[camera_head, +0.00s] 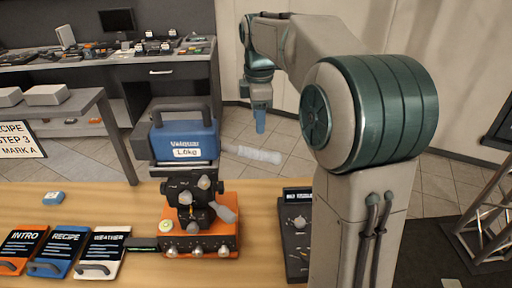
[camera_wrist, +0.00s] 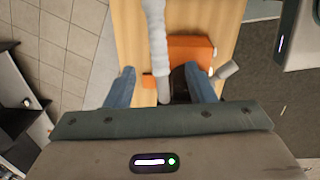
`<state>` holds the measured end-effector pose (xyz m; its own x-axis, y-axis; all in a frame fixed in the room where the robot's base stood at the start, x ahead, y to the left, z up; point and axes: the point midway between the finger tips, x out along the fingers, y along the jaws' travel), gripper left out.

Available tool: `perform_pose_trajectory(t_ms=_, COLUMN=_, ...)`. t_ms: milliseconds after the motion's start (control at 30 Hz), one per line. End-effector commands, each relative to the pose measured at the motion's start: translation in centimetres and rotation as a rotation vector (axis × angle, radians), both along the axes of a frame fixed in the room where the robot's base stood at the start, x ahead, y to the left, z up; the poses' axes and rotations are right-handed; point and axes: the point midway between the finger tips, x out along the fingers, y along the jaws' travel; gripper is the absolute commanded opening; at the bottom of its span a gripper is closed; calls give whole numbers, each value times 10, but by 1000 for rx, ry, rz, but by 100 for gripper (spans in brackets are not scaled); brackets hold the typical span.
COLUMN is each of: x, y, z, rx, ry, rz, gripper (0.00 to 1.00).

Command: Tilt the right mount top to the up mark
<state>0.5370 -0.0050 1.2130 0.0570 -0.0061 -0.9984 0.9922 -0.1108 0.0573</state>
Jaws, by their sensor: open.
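A mount stands on an orange base (camera_head: 205,238) on the wooden table. Its black head (camera_head: 180,190) carries a blue camera-like block (camera_head: 185,139) with a dark top handle. A light grey bar (camera_head: 252,154) sticks out from the mount top to the right. My gripper (camera_head: 260,130) is open, pointing down above the bar with a visible gap. In the wrist view, the grey bar (camera_wrist: 156,35) runs between the two blue fingers, and the orange base (camera_wrist: 190,48) is beyond. I cannot make out the up mark.
A black control box (camera_head: 297,222) sits right of the base. Labelled cards (camera_head: 66,250) with handles and a small blue block (camera_head: 53,198) lie to the left. A grey desk (camera_head: 170,85) stands behind, and a metal truss (camera_head: 480,205) is at right.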

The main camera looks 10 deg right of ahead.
Motion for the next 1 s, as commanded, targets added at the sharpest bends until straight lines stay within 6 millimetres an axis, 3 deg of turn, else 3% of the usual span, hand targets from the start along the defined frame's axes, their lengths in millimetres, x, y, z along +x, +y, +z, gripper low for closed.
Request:
perform_pose_trajectory(t_ms=233, x=6, y=-1, z=-13, rx=0, ry=8, rz=41, gripper=49)
perform_pose_trajectory(t_ms=700, x=10, y=-1, z=-107, rx=1, ry=9, rz=38, gripper=49)
perform_pose_trajectory(t_ms=1000, x=12, y=-1, z=-134, rx=0, ry=4, rz=37, gripper=49)
